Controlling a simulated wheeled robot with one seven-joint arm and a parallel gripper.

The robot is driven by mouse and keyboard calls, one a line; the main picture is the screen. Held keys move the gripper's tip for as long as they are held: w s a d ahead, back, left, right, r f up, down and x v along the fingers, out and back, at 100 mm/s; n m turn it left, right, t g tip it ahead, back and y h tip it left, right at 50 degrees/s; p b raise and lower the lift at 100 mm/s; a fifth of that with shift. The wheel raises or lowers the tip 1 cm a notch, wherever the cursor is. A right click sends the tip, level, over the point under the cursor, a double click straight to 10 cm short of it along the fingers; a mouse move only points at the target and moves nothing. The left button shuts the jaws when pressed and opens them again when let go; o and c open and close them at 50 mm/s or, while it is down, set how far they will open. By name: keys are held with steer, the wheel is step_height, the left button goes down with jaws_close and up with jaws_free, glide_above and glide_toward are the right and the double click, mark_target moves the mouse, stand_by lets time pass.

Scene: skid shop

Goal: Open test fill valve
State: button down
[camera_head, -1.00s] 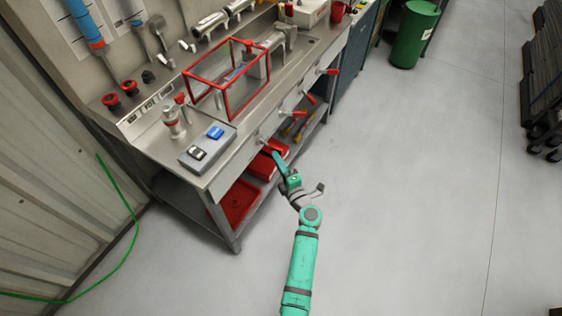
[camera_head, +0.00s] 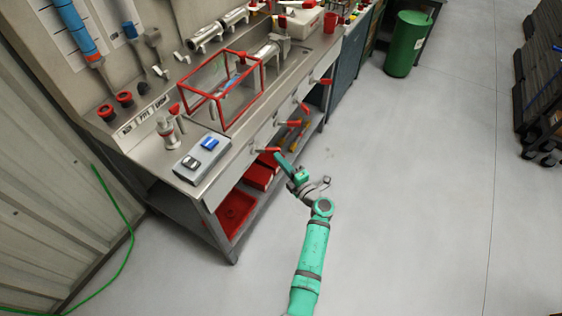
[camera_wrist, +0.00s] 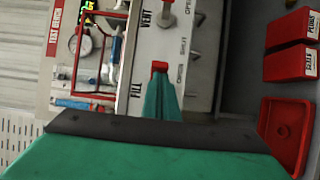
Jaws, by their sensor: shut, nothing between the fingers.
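The test fill valve's red handle (camera_head: 267,150) sticks out from the bench's front panel, nearest the near corner. In the wrist view a red handle end (camera_wrist: 160,66) shows beside the FILL label, with OPEN and SHUT marks to its right. My gripper (camera_head: 279,158) is shut and empty, its tip right beside this handle. In the wrist view my gripper (camera_wrist: 161,92) covers the lower part of the handle and valve. Whether it touches the handle cannot be told.
A red-framed cage (camera_head: 222,92) and a switch box (camera_head: 202,157) stand on the bench top. Red bins (camera_head: 258,176) and a red tray (camera_head: 236,208) sit below.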

steer(key=shift+w+d+r, duration=0.2)
steer(key=shift+w, duration=0.45)
steer(key=s+d, duration=0.7)
steer(key=d, duration=0.3)
steer(key=shift+f, duration=0.2)
steer(key=shift+a, duration=0.25)
